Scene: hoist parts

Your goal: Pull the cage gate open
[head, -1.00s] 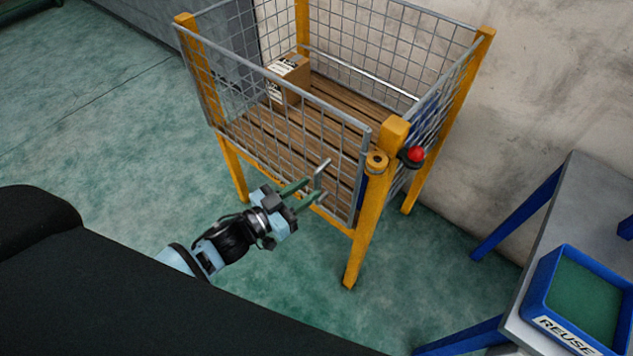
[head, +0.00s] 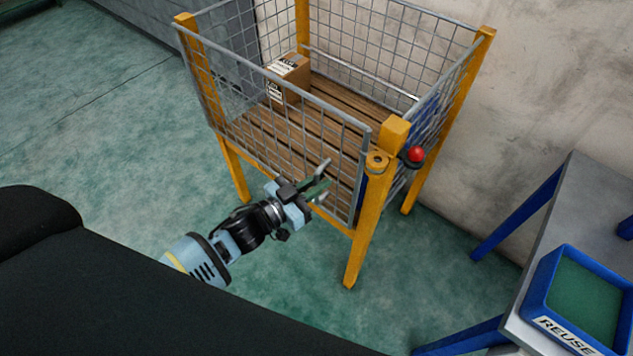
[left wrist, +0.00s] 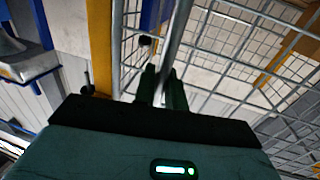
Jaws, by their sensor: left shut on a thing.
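The cage gate (head: 272,78) is the grey wire-mesh front panel between two yellow posts in the head view. It stands in line with the posts and looks closed. Its grey handle (head: 322,168) sticks out near the right end. My left gripper (head: 318,186) is at this handle, its fingers shut on it. In the left wrist view the fingers (left wrist: 163,84) meet the grey bar of the handle (left wrist: 178,42), with the mesh behind. The fingers hide part of the handle. My right gripper is not in view.
A cardboard box (head: 289,77) sits on the cage's wooden slat floor (head: 335,105). A red knob (head: 416,154) is beside the right front post (head: 371,220). A grey table (head: 580,195) with a blue REUSE tray (head: 537,287) stands at right. The floor left of the cage is clear.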

